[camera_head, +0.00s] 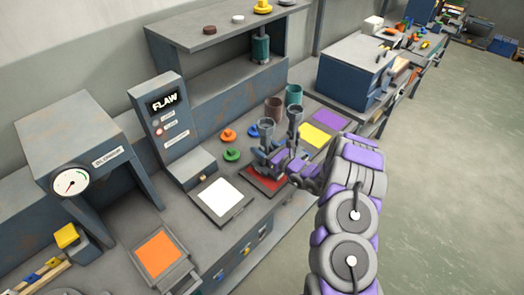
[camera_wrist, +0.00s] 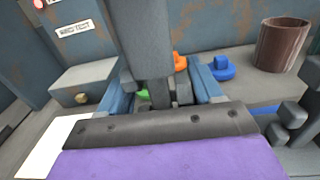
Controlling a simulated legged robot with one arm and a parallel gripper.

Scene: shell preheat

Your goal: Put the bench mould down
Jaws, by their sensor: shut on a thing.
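My gripper (camera_head: 272,160) is over the bench, above a red square pad (camera_head: 262,181) that it partly hides. In the wrist view its blue fingers (camera_wrist: 160,92) stand either side of a dark grey block (camera_wrist: 157,94), and they are shut on it. I take this block for the bench mould; its underside is hidden, so I cannot tell whether it touches the pad. Grey upright pieces with cup-like tops rise at the gripper in the head view; I cannot tell whether they belong to the mould.
A white pad (camera_head: 221,197) lies left of the red one, yellow (camera_head: 314,135) and purple (camera_head: 331,117) pads to the right. Orange (camera_head: 228,134) and green (camera_head: 232,155) knobbed pieces and a brown cup (camera_head: 273,107) stand behind. The FLAW panel (camera_head: 163,122) rises at the left.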

